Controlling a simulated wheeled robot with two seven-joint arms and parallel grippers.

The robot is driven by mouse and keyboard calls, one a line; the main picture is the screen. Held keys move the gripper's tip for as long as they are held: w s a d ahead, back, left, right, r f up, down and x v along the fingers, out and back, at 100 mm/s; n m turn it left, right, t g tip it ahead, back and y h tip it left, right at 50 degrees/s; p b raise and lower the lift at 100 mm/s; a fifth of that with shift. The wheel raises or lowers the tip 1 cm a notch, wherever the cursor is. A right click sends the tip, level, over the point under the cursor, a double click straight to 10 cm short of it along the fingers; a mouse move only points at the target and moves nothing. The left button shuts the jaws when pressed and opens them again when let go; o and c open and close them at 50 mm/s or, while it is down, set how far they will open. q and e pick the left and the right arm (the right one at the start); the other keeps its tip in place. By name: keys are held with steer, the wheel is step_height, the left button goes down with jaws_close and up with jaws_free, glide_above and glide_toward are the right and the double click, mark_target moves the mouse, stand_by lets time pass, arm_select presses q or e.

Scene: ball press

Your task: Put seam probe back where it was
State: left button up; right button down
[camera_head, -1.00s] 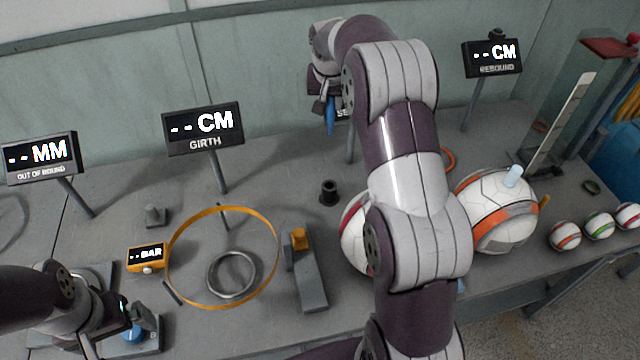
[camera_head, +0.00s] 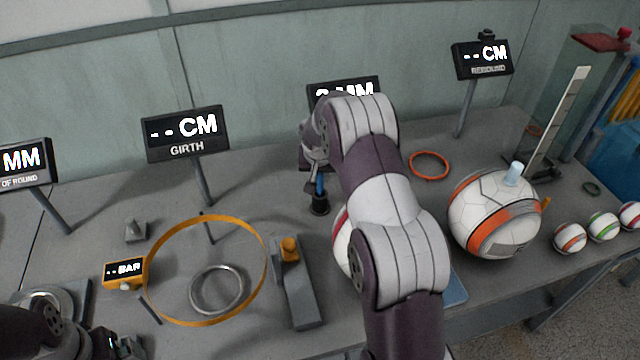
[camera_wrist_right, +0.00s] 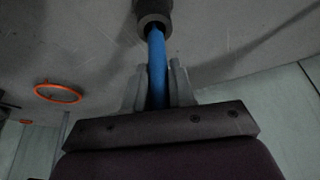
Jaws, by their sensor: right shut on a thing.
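The seam probe (camera_head: 320,184) is a slim blue stick held upright in my right gripper (camera_head: 317,168). Its lower end is at the mouth of a small black holder (camera_head: 319,204) on the table; how deep it sits inside I cannot tell. In the right wrist view the blue probe (camera_wrist_right: 157,66) runs between the two grey fingers (camera_wrist_right: 158,85) and meets the dark round holder (camera_wrist_right: 153,12). My left gripper (camera_head: 115,345) is at the bottom left edge, dark and partly cut off, and its fingers are not clear.
A girth display (camera_head: 187,133) and an orange hoop (camera_head: 207,270) stand left of the holder. A grey block with an orange knob (camera_head: 295,285) is in front. A white ball (camera_head: 340,240) is mostly behind my arm; another ball (camera_head: 495,212) is at the right. An orange ring (camera_head: 429,166) lies behind.

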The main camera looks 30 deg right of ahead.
steer(key=shift+f, duration=1.35)
steer(key=shift+f, duration=0.1)
steer(key=c, duration=0.9)
jaws_free()
steer(key=shift+c, duration=0.2)
steer(key=shift+s+r, duration=0.1)
steer(key=shift+r, duration=0.4)
steer(key=v, duration=1.1)
steer(key=s+a+n, duration=0.2)
steer(key=s+a, duration=0.3)
steer(key=s, duration=0.3)
steer(key=s+a+f+n+g+y, duration=0.1)
steer(key=s+a, duration=0.3)
steer(key=s, duration=0.4)
steer(key=s+a+n+g+y, duration=0.1)
steer(key=s+a+n, duration=0.2)
steer(key=s+a, duration=0.2)
steer(key=s, duration=0.3)
steer(key=shift+s+a+f+n, duration=0.15)
steer(key=shift+a+f+n, duration=0.15)
steer(key=shift+a, duration=0.1)
